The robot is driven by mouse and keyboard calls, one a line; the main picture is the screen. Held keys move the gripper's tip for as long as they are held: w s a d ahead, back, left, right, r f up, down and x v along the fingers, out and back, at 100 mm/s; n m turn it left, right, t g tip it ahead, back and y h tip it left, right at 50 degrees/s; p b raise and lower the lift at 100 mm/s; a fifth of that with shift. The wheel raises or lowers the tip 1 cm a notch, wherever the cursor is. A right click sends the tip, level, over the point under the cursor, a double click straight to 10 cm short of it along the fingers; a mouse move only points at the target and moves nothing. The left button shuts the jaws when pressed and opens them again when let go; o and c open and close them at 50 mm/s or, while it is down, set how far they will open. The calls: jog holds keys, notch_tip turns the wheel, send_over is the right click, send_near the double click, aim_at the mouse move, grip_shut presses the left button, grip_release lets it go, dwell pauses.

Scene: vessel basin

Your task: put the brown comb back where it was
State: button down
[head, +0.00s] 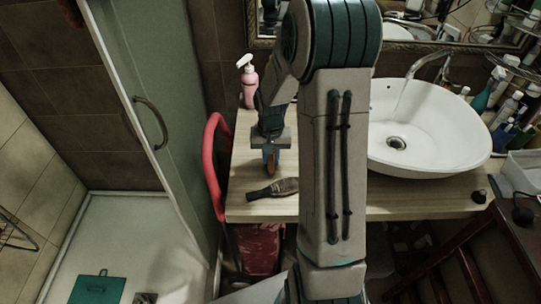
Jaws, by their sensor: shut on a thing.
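My gripper (270,155) is above the left part of the wooden counter (240,207), pointing down. It is shut on a narrow brown thing, which looks like the brown comb (271,168). The comb hangs roughly upright below the fingers, its upper part hidden by them. I cannot tell whether its lower end touches the counter. My arm hides part of the counter to the right.
A dark brush-like thing (273,190) lies on the counter just in front of the comb. A pink pump bottle (248,84) stands behind my gripper. The white basin (430,150) is right of my arm, with bottles beyond. A red-rimmed thing (214,150) borders the counter's left edge.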

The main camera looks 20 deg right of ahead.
aim_at(271, 160)
jog(key=shift+f, duration=0.2)
jog(key=c, duration=1.3)
grip_release()
notch_tip(271, 160, up, 12)
jog(key=f, duration=0.1)
jog(key=s+a+r+n+t, duration=0.1)
jog(key=s+a+r+n, duration=0.1)
jog(key=s, duration=0.7)
jog(key=s+a+r+n+t, duration=0.2)
jog(key=s+a+r, duration=0.3)
jog(key=s, duration=0.5)
jog(key=shift+s+a+n, duration=0.15)
jog(key=shift+a+n, duration=0.15)
jog(key=shift+a, duration=0.5)
